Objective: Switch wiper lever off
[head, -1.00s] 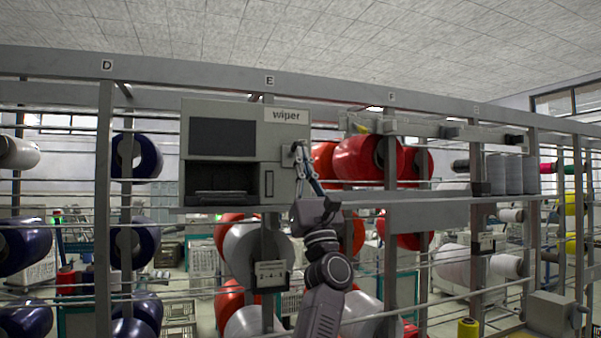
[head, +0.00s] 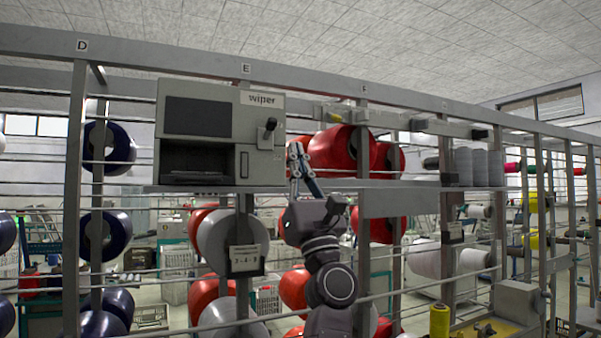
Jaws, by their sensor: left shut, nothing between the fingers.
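The wiper box (head: 210,158) is a grey unit labelled "wiper", with a dark panel and an open dark recess on its front. Its lever (head: 267,133) is a short black handle at the right of the front, below the label. The dark knob end of the lever points up. My left gripper (head: 296,146) is just right of the box, shut and empty, with its fingers pointing up. A small gap shows between the gripper and the lever. My right gripper is not in view.
The box stands on a grey rack shelf (head: 400,184). Red bobbins (head: 342,150) sit close behind and right of my gripper. Rack posts (head: 363,262) and thin horizontal rails surround my arm. A yellow spool (head: 439,321) is at lower right.

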